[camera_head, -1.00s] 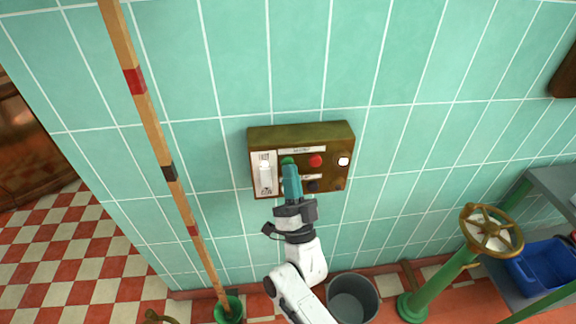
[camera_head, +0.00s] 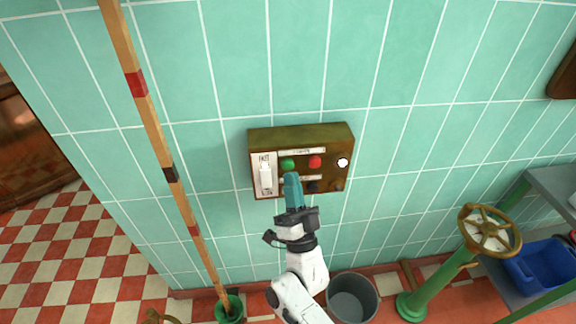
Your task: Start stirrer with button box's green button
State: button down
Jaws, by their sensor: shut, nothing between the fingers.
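The button box (camera_head: 301,134) is a brown box on the tiled wall in the middle of the view. Its green button (camera_head: 287,165) shows uncovered in the upper row, left of a red button (camera_head: 315,162) and a white one (camera_head: 343,163). A white FAST/SLOW slider (camera_head: 266,177) is on the box's left side. My gripper (camera_head: 291,176) is shut and empty, with its teal fingertips just below the green button. The fingers hide part of the lower row, where a dark button (camera_head: 313,187) shows to their right.
A wooden pole (camera_head: 170,173) with red and black bands stands left of the box. A grey bucket (camera_head: 352,299) is on the floor below. A green valve post with a brass wheel (camera_head: 490,230) and a blue bin (camera_head: 546,268) are at right.

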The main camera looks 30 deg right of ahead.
jog(key=s, duration=0.1)
jog(key=s+a+p, duration=0.1)
jog(key=s, duration=0.2)
jog(key=shift+s+a+p, duration=0.25)
jog(key=shift+p, duration=0.15)
dwell(0.6)
notch_tip(320, 180, down, 13)
jog(key=s+n+g+y, duration=0.3)
jog(key=n+g+y, duration=0.6)
jog(key=g, duration=0.4)
jog(key=s+d+f+g+h, duration=0.1)
jog(key=s+g, duration=0.3)
jog(key=s, duration=0.4)
jog(key=s+d+f+g+h, duration=0.1)
jog(key=s+d+g, duration=0.3)
jog(key=s, duration=0.4)
jog(key=s+d+f+g+h, duration=0.1)
jog(key=s+d+g, duration=0.2)
jog(key=s, duration=0.5)
jog(key=shift+s+f+g+h, duration=0.3)
jog(key=shift+f+g, duration=0.05)
jog(key=shift+g, duration=0.45)
